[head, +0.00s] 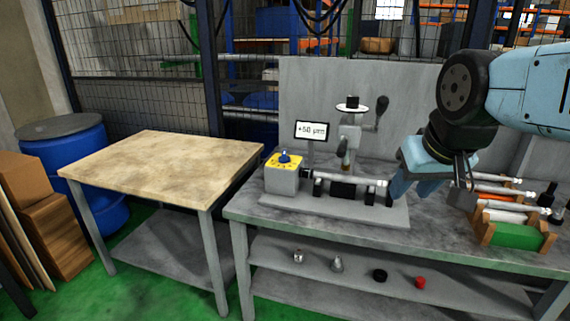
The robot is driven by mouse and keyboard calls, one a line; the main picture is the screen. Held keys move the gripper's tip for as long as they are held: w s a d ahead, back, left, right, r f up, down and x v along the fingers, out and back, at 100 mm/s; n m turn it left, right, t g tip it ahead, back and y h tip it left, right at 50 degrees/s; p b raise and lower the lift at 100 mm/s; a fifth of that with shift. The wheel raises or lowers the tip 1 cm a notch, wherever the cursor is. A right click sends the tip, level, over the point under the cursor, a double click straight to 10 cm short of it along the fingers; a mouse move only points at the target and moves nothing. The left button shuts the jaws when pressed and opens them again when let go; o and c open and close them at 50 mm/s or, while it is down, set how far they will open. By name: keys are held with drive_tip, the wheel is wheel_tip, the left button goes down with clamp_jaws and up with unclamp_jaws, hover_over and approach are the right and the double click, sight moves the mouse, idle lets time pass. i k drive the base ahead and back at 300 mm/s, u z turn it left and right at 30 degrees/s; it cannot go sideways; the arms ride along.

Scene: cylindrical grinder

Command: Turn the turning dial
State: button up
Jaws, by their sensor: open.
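The turning dial (284,157) is a small blue knob on a yellow face on top of a grey box (281,181). The box stands at the left end of the grinder's base plate (335,210) in the head view. My gripper (405,185) hangs from my light blue arm at the right, near the right end of the grinder's shaft (350,178). It is open, apart from the dial and well to its right. Its fingers point down and left, and the gap between them is hard to see.
A small display (311,130) reading "+50 µm" stands behind the dial box. A black hand crank (381,112) rises behind the shaft. A wooden rack (513,234) with shafts and coloured panels stands at the right. The wooden-topped table (160,165) at the left is bare.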

sight(284, 159)
drive_tip(key=u, duration=0.05)
drive_tip(key=k, duration=0.4)
drive_tip(key=u, duration=0.9)
drive_tip(key=i, duration=1.6)
drive_tip(key=z, duration=0.95)
drive_tip(key=k, duration=0.6)
drive_tip(key=z, duration=0.1)
drive_tip(key=i, duration=0.35)
